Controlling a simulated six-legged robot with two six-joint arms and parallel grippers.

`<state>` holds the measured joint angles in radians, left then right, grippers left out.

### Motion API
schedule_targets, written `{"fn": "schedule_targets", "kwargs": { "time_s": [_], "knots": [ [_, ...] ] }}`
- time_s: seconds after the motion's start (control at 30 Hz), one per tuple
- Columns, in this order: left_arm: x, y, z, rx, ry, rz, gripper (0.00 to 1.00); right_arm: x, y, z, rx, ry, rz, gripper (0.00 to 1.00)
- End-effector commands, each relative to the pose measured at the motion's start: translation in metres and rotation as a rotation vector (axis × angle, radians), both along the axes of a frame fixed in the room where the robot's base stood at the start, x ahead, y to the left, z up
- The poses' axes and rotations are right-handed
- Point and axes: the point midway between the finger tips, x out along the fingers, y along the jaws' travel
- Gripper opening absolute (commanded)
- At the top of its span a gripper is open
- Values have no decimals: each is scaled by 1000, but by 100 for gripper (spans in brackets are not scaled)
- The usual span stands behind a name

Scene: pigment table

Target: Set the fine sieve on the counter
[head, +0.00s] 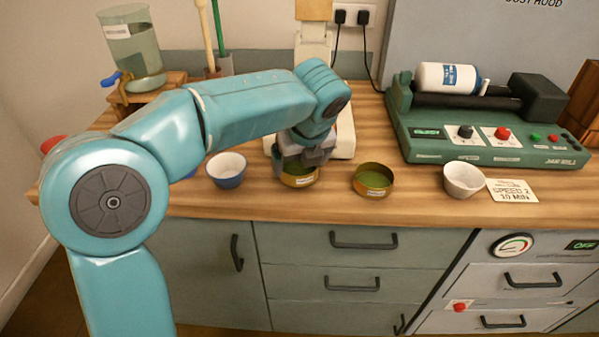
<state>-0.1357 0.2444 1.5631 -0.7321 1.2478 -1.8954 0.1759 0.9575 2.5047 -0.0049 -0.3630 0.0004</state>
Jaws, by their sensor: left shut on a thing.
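My left gripper (301,162) points down in the middle of the head view and is shut on a brass-rimmed round sieve (300,182) with a green inside and a pale label. The held sieve is at or just above the wooden counter (330,208); I cannot tell whether it touches. A second brass-rimmed sieve (373,180) with a green inside sits on the counter to its right. The labels are too small to read, so I cannot tell which is the fine one. My right gripper is not in view.
A blue-and-white bowl (227,170) stands left of the held sieve. A white bowl (463,180) and a card (512,191) lie right. A green roller machine (490,135) fills the back right. A water tank (133,45) stands back left. Counter between the right sieve and white bowl is clear.

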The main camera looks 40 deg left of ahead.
Motion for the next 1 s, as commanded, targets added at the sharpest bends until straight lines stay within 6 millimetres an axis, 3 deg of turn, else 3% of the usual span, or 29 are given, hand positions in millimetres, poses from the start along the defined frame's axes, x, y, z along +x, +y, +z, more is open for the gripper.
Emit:
{"fn": "schedule_targets", "kwargs": {
  "time_s": [0.1,0.5,0.53,0.57,0.83,1.0],
  "knots": [
    [-1,0,-23,1,3,1,55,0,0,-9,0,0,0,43],
    [0,0,-28,1,1,0,55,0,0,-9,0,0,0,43],
    [0,0,-28,1,1,0,94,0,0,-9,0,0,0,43],
    [0,0,-27,1,1,0,100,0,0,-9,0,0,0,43],
    [0,0,-23,0,0,1,100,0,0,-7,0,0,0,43],
    [-5,-8,4,0,-2,-1,100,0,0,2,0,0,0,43]
  ]
}}
